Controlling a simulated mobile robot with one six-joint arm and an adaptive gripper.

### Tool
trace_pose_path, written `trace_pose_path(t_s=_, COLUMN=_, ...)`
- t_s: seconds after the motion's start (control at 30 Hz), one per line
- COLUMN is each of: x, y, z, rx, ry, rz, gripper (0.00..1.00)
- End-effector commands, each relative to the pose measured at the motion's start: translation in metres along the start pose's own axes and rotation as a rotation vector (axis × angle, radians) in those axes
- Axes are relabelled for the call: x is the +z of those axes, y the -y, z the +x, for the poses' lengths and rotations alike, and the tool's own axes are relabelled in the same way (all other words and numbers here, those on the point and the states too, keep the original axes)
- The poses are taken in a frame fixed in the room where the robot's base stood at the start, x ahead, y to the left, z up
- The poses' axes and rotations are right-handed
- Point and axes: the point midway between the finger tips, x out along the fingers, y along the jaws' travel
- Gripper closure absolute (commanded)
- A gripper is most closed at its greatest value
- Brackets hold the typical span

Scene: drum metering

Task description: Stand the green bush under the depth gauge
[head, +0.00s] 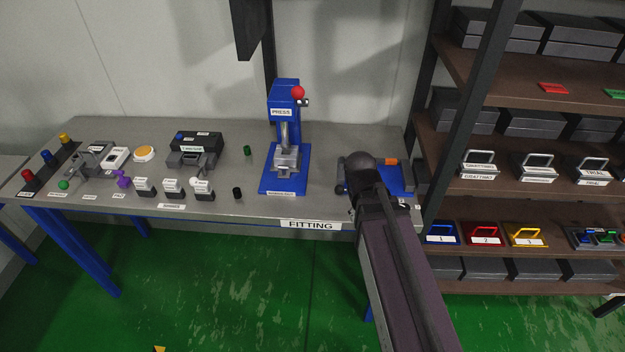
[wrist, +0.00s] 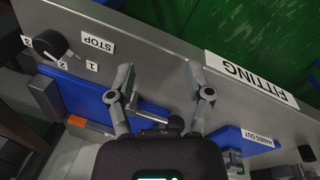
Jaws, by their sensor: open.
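A small dark green bush (head: 247,150) stands upright on the bench in the head view, left of the blue press (head: 284,120). It does not show in the wrist view. No depth gauge can be surely picked out by a label. My gripper (wrist: 164,78) is open and empty in the wrist view, its fingers spread above the bench near the blue fixture (wrist: 88,100). In the head view my arm covers part of that fixture, right of the press, well away from the green bush. The fingertips are hard to make out there.
A black cylinder (head: 237,193) stands near the front edge. Several small labelled blocks, a black boxed device (head: 196,147) and an orange button (head: 144,154) fill the left bench. A knob (wrist: 50,44) sits beside a STOP label. Shelving (head: 440,150) stands right.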

Motion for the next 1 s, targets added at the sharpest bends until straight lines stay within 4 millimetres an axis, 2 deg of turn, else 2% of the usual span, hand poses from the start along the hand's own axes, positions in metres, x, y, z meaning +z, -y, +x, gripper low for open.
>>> trace_pose_path(t_s=0.03, x=0.011, y=-0.005, z=0.001, rx=-0.031, ry=0.007, rz=0.07, gripper=0.34)
trace_pose_path(t_s=0.1, x=0.021, y=-0.008, z=0.001, rx=-0.071, ry=0.017, rz=0.158, gripper=0.34)
trace_pose_path(t_s=0.3, x=0.038, y=-0.013, z=0.002, rx=-0.143, ry=0.037, rz=0.314, gripper=0.34)
trace_pose_path(t_s=0.67, x=0.04, y=-0.015, z=0.002, rx=-0.159, ry=0.043, rz=0.349, gripper=0.34)
trace_pose_path(t_s=0.73, x=0.04, y=-0.015, z=0.002, rx=-0.158, ry=0.043, rz=0.348, gripper=0.43)
trace_pose_path(t_s=1.0, x=0.04, y=-0.015, z=0.002, rx=-0.158, ry=0.042, rz=0.347, gripper=0.43)
